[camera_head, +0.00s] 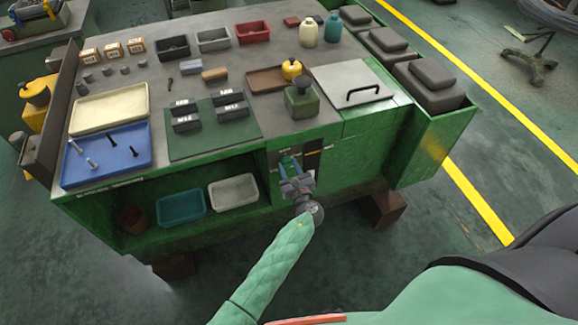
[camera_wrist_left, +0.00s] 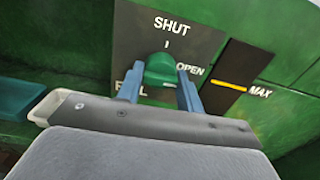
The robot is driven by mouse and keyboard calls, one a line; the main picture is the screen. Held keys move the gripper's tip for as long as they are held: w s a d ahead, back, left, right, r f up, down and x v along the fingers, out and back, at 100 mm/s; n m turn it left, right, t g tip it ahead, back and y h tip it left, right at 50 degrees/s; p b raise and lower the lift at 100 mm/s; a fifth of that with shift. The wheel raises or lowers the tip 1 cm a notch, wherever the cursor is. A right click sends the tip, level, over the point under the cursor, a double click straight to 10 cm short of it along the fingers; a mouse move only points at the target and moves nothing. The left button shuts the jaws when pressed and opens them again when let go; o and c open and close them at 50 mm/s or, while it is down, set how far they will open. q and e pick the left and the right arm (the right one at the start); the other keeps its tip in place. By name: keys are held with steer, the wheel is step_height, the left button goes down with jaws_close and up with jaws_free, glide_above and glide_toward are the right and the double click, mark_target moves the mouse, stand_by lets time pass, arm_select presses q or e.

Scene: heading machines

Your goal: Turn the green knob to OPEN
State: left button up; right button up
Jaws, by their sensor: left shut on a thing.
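The green knob (camera_head: 289,161) sits on a dark panel on the front face of the green workbench. In the left wrist view the knob (camera_wrist_left: 161,68) lies below the word SHUT and a short white tick. OPEN is printed to its right. Another label at lower left is partly covered by a finger. My left gripper (camera_head: 293,177) is shut on the knob, one blue finger on each side, as the left wrist view shows (camera_wrist_left: 158,84). I cannot tell which mark the knob points to. My right gripper is not in view.
Right of the knob is a dark strip with a yellow bar (camera_wrist_left: 230,85) and the word MAX. An open shelf with a blue bin (camera_head: 181,207) and a white bin (camera_head: 234,192) is to the left. The benchtop (camera_head: 226,80) holds trays, blocks and bottles.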

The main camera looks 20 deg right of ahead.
arm_select(q)
steer(key=shift+f, duration=0.1)
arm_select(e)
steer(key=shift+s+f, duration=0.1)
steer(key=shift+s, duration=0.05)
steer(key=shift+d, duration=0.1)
arm_select(q)
steer(key=o, duration=1)
steer(key=shift+s+d+b, duration=0.15)
steer(key=shift+s+b, duration=1.3)
steer(key=shift+s, duration=2.45)
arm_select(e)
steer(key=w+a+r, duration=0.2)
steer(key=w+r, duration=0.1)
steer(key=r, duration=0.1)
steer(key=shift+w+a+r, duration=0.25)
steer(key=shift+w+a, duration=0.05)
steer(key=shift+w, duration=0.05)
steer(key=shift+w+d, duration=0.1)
